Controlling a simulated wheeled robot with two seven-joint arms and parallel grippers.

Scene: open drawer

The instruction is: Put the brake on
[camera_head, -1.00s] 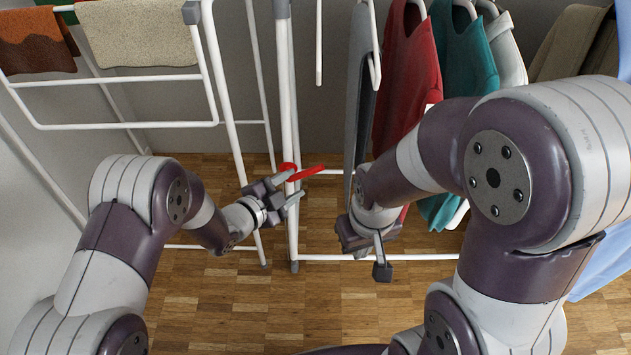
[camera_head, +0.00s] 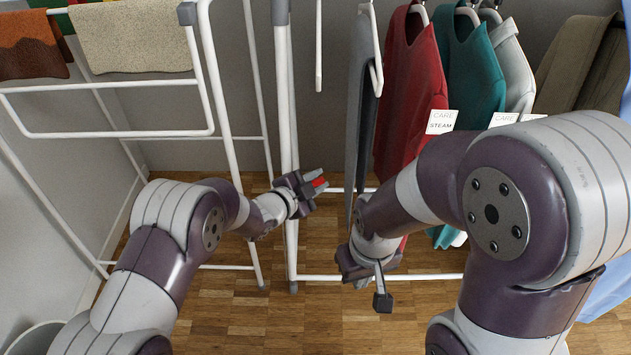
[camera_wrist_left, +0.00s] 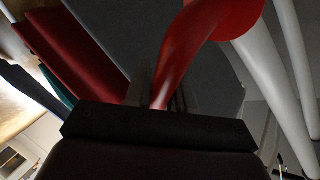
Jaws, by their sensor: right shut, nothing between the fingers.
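A red lever (camera_head: 319,182) sits by the white upright post (camera_head: 286,130) of the clothes rack. My left gripper (camera_head: 316,183) is beside the post, with its fingers close on both sides of the lever's end. In the left wrist view the red lever (camera_wrist_left: 190,50) comes down from the top, narrows and runs in between the two dark fingers (camera_wrist_left: 160,95). The lever's mount on the post is hidden behind my gripper in the head view. My right gripper (camera_head: 382,299) is shut and empty, low over the floor, right of the post.
A white bottom rail (camera_head: 430,277) crosses above the wooden floor (camera_head: 330,320).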

